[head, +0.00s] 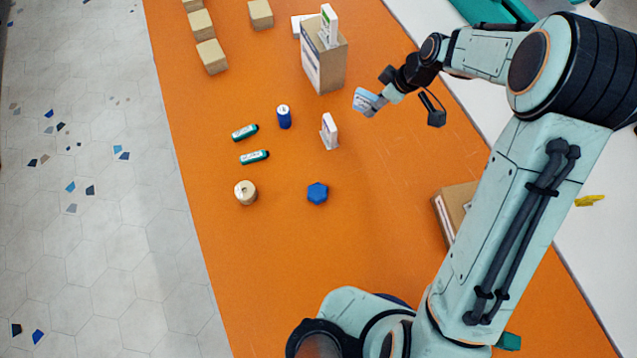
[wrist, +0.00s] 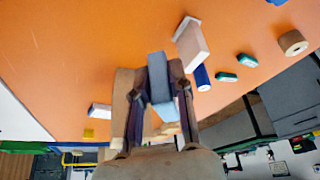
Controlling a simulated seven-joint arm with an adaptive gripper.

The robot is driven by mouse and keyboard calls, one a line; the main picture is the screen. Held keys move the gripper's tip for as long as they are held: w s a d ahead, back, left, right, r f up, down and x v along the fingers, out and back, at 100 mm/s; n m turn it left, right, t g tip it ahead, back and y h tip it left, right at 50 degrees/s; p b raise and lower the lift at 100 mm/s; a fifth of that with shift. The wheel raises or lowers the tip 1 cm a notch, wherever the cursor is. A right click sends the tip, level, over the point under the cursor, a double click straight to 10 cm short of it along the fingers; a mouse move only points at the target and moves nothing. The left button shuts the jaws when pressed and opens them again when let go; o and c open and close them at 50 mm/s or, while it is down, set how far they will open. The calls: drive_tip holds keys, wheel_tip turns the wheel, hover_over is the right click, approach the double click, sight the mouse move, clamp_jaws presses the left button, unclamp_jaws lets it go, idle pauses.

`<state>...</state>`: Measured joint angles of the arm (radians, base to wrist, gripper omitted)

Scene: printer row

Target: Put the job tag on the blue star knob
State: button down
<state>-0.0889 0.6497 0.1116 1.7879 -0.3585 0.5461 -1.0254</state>
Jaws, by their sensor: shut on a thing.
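The job tag (head: 364,100) is a small pale blue and white card at the tip of my gripper (head: 379,101) in the head view. My gripper is shut on it and holds it tilted, apparently above the orange surface. In the wrist view my gripper (wrist: 160,100) has the grey-blue tag (wrist: 158,78) between its fingers. The blue star knob (head: 317,193) sits on the orange surface in the head view, well below and left of the gripper and apart from the tag. A blue piece at the wrist view's top edge (wrist: 277,2) is probably the knob, mostly cut off.
A white upright box (head: 329,132) stands between gripper and knob. A blue cylinder (head: 284,117), two green pieces (head: 245,132) and a tan roll (head: 246,192) lie left. A tall carton (head: 325,62) stands behind. Orange surface right of the knob is clear up to an open box (head: 455,208).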

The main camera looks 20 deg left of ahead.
drive_tip(key=s+a+n+g, duration=0.2)
drive_tip(key=s+n+g, duration=0.1)
drive_tip(key=s+n, duration=0.35)
drive_tip(key=n+g+h, duration=0.1)
drive_tip(key=n, duration=0.3)
hover_over(319, 191)
drive_tip(key=w+d, duration=0.1)
wheel_tip(319, 191, down, 7)
drive_tip(key=shift+f, duration=0.25)
drive_tip(key=shift+f, duration=0.15)
drive_tip(key=c, duration=1)
unclamp_jaws()
